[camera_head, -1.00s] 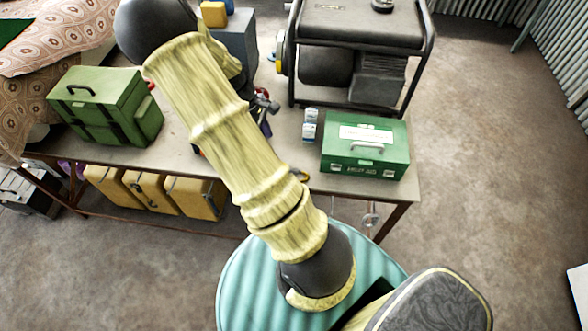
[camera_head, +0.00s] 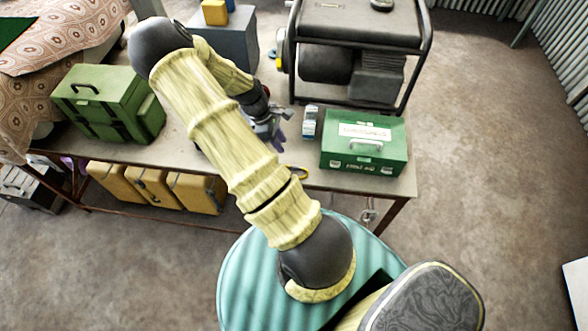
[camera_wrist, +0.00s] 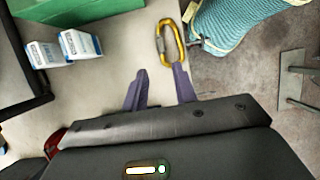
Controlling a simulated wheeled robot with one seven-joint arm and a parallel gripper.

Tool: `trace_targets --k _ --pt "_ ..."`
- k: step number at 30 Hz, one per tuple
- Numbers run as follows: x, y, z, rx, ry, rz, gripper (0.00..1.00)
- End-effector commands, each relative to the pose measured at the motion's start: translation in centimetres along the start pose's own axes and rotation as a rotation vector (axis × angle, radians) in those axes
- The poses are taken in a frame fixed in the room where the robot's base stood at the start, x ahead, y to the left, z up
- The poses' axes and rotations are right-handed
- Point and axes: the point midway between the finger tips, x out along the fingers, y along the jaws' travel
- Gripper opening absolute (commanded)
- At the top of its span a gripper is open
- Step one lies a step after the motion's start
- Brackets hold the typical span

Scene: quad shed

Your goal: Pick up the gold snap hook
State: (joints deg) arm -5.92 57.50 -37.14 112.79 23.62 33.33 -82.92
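The gold snap hook (camera_wrist: 170,42) lies on the tabletop near its edge, in the upper middle of the wrist view. In the head view the hook (camera_head: 298,172) shows at the table's front edge, left of the green box and partly behind my arm. My gripper (camera_wrist: 160,84) is open and empty, with its two purple fingers apart. The hook is beyond the fingertips, roughly in line with the gap between them, and not touched. In the head view my gripper (camera_head: 281,135) is over the table, beside the small white boxes, partly hidden by my arm.
Two small blue-and-white boxes (camera_wrist: 62,47) stand beside the green metal box (camera_head: 364,145). A generator (camera_head: 352,60) stands behind them. A green case (camera_head: 108,103) is at the left. The table (camera_head: 313,181) has bare surface around the hook; yellow cases (camera_head: 150,188) are below.

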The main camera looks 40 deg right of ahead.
Motion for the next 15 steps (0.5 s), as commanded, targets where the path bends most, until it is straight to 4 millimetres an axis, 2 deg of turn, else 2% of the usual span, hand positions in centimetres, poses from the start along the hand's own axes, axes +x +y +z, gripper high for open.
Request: trace_targets --k 9,15 --pt "4.8 -0.1 0.1 0.000 -0.002 -0.004 0.28" --pt "6.3 0.0 0.0 0.000 0.000 0.000 0.28"
